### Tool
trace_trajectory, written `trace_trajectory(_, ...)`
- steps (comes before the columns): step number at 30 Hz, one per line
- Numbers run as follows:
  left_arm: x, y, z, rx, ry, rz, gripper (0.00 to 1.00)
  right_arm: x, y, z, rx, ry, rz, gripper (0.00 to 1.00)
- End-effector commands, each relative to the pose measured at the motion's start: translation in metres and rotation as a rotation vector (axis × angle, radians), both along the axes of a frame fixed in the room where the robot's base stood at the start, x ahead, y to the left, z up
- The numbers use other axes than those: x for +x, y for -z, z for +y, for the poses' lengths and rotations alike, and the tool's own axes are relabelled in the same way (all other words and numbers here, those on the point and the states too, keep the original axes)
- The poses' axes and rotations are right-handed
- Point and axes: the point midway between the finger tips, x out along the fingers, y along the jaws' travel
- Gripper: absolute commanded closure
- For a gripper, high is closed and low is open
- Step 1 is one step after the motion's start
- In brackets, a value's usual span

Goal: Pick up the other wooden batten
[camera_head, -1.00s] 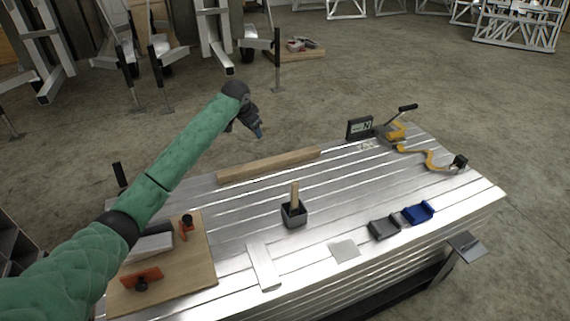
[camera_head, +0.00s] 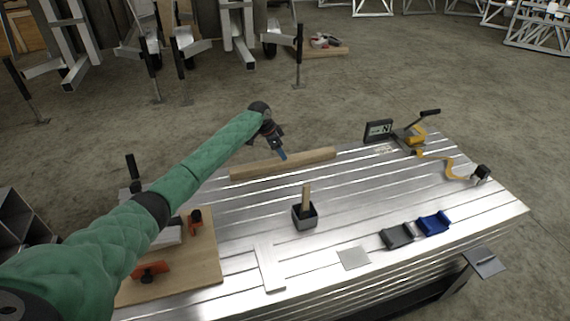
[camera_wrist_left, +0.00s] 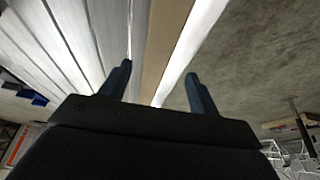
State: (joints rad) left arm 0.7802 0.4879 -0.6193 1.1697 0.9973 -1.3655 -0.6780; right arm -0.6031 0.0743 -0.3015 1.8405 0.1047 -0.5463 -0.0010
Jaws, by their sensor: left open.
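A long pale wooden batten (camera_head: 308,160) lies along the far edge of the ribbed aluminium table (camera_head: 345,200). My left gripper (camera_head: 282,155) hangs pointing down over the middle of the batten. In the left wrist view the batten (camera_wrist_left: 164,40) runs between the two open dark-blue fingers of the left gripper (camera_wrist_left: 157,78), with space on both sides. The gripper is empty; the height left between fingertips and batten is hard to tell. My right gripper is not in view.
A dark box with a wooden handle (camera_head: 305,211) stands nearer on the table. A board with orange clamps (camera_head: 205,262) lies at left, grey and blue blocks (camera_head: 433,222) at right. A display (camera_head: 379,130) and yellow clamp (camera_head: 413,139) stand at the far right corner.

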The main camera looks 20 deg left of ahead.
Motion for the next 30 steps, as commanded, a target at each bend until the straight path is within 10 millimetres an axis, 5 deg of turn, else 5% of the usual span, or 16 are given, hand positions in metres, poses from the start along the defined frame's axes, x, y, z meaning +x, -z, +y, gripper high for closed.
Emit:
trace_trajectory(16,0.007,0.053,-0.018,0.001,-0.002,0.002,0.38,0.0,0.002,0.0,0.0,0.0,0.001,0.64)
trace_trajectory(24,0.008,0.058,-0.019,0.001,-0.001,0.0,0.38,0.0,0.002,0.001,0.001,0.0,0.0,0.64)
trace_trajectory(30,0.008,0.058,-0.019,0.001,-0.001,0.0,0.74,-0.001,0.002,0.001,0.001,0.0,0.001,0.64)
